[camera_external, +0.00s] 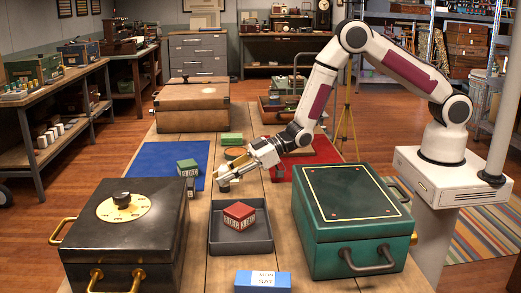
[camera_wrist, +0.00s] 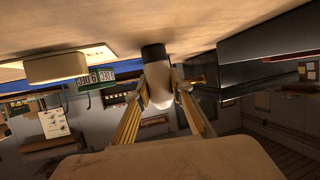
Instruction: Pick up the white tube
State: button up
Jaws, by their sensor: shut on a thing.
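The white tube (camera_wrist: 160,82) has a black end (camera_wrist: 153,52) and sits between the two fingers of my gripper (camera_wrist: 162,92) in the wrist view. The fingers are shut on it from both sides. The black end points at the wooden tabletop, and I cannot tell whether it touches. In the external view my gripper (camera_external: 224,181) is low over the middle of the table, behind the grey tray and left of the green box. There the tube is too small and too covered by the fingers to make out clearly.
A grey tray (camera_external: 216,246) holds a red block (camera_external: 239,215). A black safe-like box (camera_external: 125,230) stands left and a green box (camera_external: 350,215) right. A blue mat (camera_external: 165,160) with small blocks and a red mat (camera_external: 318,152) lie behind. A blue box (camera_external: 262,281) is in front.

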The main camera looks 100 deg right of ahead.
jog(key=shift+r, duration=4.95)
